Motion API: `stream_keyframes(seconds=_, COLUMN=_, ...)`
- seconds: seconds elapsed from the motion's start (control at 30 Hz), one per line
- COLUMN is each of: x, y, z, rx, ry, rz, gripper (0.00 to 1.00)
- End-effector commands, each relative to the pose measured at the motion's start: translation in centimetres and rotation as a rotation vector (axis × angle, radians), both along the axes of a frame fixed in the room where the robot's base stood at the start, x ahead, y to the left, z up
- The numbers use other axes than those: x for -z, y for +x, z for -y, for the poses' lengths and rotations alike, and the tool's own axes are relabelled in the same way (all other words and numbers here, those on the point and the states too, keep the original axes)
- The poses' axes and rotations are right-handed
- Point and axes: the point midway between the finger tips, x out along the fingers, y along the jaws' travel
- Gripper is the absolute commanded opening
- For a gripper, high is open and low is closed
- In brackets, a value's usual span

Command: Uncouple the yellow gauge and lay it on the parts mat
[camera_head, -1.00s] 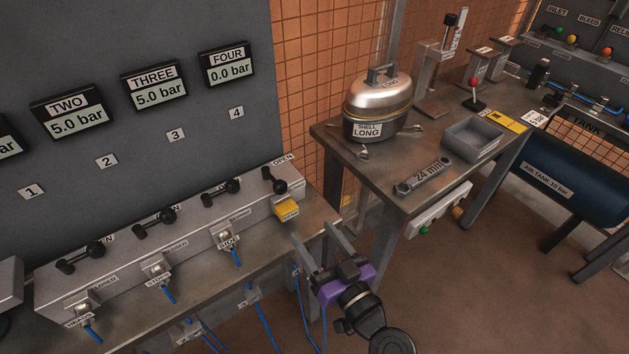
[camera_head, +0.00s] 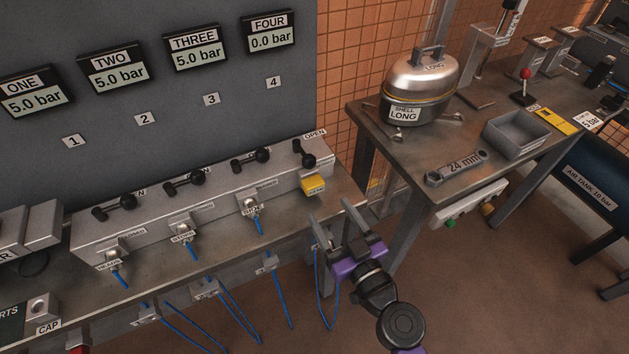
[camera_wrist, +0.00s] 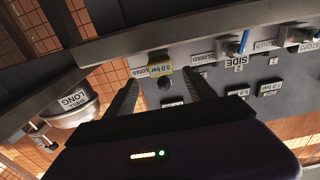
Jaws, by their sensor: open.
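The yellow gauge (camera_head: 313,185) sits on the fourth, rightmost outlet of the grey manifold (camera_head: 215,192), below the lever at the OPEN label. In the wrist view the yellow gauge (camera_wrist: 160,71) shows upside down, its small display reading 0.0 bar, between my fingers but farther off. My gripper (camera_head: 333,215) is open and empty, in front of the bench edge and apart from the gauge. The parts mat (camera_head: 12,325) is a dark patch at the lower left, cut off by the picture edge, with "RTS" readable on it.
A grey block labelled CAP (camera_head: 42,312) stands beside the mat. Blue hoses (camera_head: 258,225) hang from the other outlets. The right table (camera_head: 400,165) holds a silver shell (camera_head: 418,85), a 24 mm wrench (camera_head: 457,168) and a grey tray (camera_head: 515,135). Display FOUR (camera_head: 268,32) reads 0.0 bar.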

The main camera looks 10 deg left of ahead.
Motion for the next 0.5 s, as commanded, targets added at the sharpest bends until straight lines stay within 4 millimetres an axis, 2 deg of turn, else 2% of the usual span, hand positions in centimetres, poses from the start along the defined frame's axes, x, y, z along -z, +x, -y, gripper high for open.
stream_keyframes(seconds=0.23, x=-0.4, y=2.8, z=-2.0, rx=-0.002, ry=0.001, rz=0.001, gripper=0.64)
stream_keyframes(seconds=0.3, x=0.1, y=3.6, z=-2.5, rx=-0.001, ry=-0.001, rz=0.002, gripper=0.64)
stream_keyframes(seconds=0.5, x=0.0, y=5.2, z=-3.6, rx=-0.001, ry=-0.001, rz=0.001, gripper=0.64)
